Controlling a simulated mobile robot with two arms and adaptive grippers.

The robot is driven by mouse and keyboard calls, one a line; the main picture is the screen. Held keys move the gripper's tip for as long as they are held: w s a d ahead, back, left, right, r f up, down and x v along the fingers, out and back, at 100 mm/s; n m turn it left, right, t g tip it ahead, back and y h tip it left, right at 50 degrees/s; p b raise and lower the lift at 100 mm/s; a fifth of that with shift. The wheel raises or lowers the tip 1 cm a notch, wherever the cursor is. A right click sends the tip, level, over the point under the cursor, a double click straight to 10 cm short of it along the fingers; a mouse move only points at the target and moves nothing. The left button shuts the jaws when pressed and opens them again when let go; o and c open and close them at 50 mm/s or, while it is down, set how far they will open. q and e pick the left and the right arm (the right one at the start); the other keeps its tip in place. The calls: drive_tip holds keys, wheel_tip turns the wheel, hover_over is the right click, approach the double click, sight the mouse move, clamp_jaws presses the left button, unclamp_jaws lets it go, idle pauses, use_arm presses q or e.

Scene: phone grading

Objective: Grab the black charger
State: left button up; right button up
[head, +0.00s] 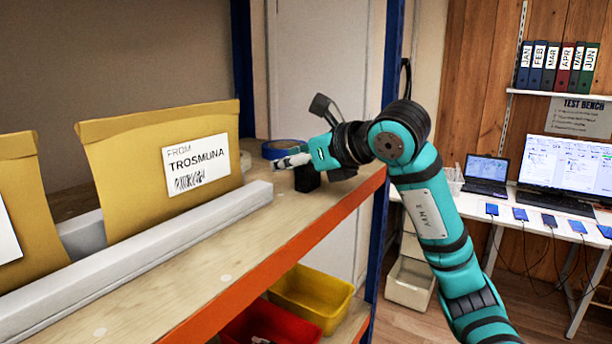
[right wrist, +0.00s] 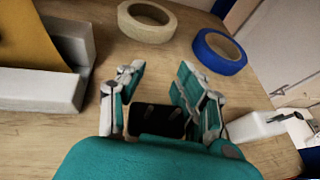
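The black charger (head: 307,178) is a small dark block on the wooden shelf, partly hidden by my right gripper in the head view. In the right wrist view the charger (right wrist: 157,121) lies between the two fingers of my right gripper (right wrist: 160,85). The fingers stand well apart, one on each side of it, with little gap visible. I cannot tell whether they press on it. My left gripper is not in view.
On the shelf (head: 225,262) are a blue tape roll (right wrist: 219,51), a beige tape roll (right wrist: 147,22) and a white object (right wrist: 258,127) close to the right finger. Yellow envelopes (head: 160,165) stand at left behind a pale bar. A blue post (head: 393,50) rises beside my arm.

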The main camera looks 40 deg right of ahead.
clamp_jaws()
idle(0.5)
